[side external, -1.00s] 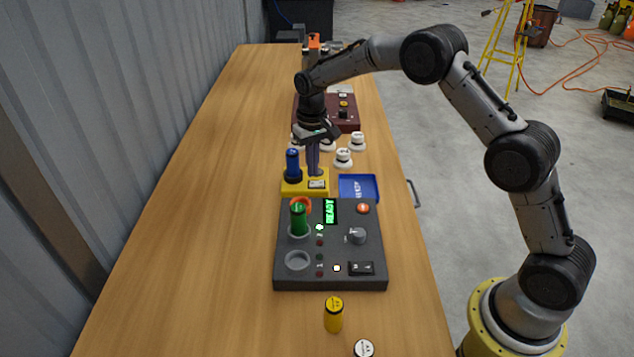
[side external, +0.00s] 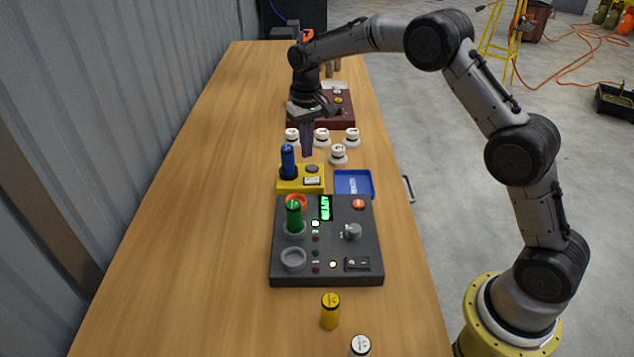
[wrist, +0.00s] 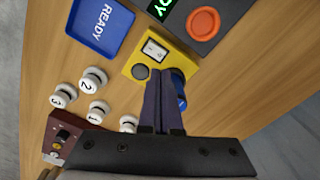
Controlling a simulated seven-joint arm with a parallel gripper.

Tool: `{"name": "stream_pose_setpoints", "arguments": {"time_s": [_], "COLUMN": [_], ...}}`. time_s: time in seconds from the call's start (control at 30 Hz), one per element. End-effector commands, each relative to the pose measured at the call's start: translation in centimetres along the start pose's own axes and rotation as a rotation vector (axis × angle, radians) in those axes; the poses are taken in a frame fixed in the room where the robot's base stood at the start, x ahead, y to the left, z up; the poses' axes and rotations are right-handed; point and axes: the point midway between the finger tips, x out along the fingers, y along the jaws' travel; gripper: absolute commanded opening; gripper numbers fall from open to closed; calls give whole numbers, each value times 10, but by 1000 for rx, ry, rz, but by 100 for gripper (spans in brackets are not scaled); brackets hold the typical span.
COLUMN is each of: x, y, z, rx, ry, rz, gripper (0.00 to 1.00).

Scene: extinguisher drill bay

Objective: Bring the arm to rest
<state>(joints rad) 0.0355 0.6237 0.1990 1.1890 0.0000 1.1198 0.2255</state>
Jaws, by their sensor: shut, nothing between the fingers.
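My gripper (side external: 307,152) is shut and empty. It hangs above the table just behind the yellow block, among the white knobs in the side external view. In the wrist view my gripper (wrist: 161,78) points toward the yellow block (wrist: 158,52), with the fingers together. The yellow block (side external: 290,187) carries a blue cylinder (side external: 288,162) standing upright and a round grey button (side external: 312,169). In the wrist view the blue cylinder (wrist: 179,90) is partly hidden behind the fingers.
A dark control panel (side external: 325,265) holds a green cylinder (side external: 294,216) and shows a lit READY display (side external: 326,208). A blue tray (side external: 353,195), several white knobs (side external: 338,155), a dark red box (side external: 345,114) and a yellow cylinder (side external: 330,311) stand nearby. The table's left side is clear.

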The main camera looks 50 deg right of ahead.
Motion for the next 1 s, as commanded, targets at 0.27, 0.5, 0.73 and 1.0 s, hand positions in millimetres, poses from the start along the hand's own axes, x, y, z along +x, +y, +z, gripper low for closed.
{"name": "stream_pose_setpoints", "arguments": {"time_s": [0.27, 0.5, 0.73, 1.0], "x": [-120, -202, -234, -209], "y": [1, 17, 38, 64], "z": [27, 108, 202, 311], "rx": [-10, -40, -85, -156], "ry": [181, 311, 416, 510], "rz": [-42, -71, -88, -93], "gripper": [0, 0, 0, 0]}}
